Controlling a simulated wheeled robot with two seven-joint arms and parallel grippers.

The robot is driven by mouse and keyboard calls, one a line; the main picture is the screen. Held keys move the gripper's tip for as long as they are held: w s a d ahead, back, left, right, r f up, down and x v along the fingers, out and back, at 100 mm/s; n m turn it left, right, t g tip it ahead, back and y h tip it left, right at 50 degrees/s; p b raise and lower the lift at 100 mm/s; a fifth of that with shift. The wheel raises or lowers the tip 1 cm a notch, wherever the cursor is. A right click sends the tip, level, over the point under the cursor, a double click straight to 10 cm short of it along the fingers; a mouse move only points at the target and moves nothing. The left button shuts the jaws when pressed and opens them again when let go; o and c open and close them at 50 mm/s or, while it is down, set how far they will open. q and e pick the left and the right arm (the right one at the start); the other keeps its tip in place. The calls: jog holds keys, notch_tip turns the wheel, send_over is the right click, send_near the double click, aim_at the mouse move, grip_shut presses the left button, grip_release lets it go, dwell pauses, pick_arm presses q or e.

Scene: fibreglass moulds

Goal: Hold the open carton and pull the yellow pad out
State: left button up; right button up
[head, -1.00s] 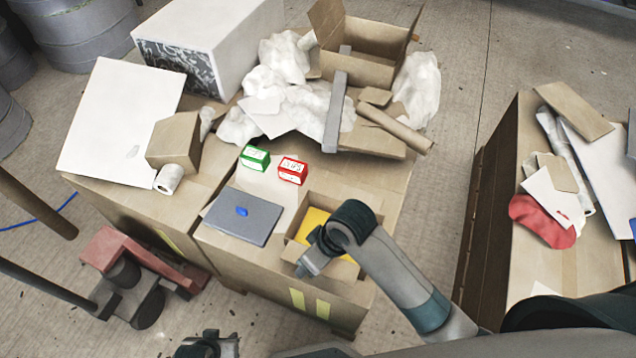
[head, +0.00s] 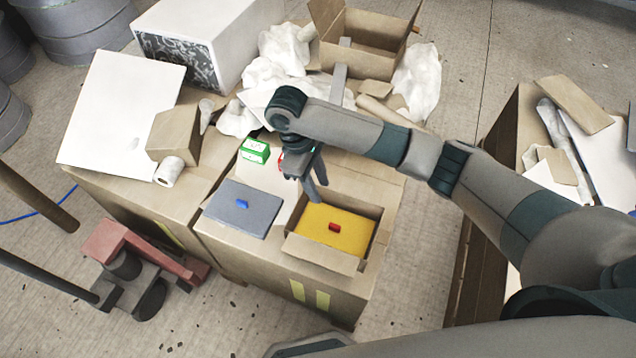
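The open carton (head: 374,240) sits at the front right of the packing surface, flaps up. The yellow pad (head: 313,222) lies flat inside it, with a small red tab (head: 335,227) on its middle. My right gripper (head: 320,192) hangs above the carton's back left corner, fingers pointing down. Its fingers look apart, with nothing between them, and it is clear of the pad. My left gripper is not in view.
A grey slab (head: 228,215) with a blue tab lies left of the carton. A green box (head: 255,150) stands behind it; a red box (head: 281,160) is mostly hidden by my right gripper. Crumpled white wrapping (head: 262,75) and an empty carton (head: 370,45) fill the back.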

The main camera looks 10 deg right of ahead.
aim_at(335, 225)
dwell(0.4)
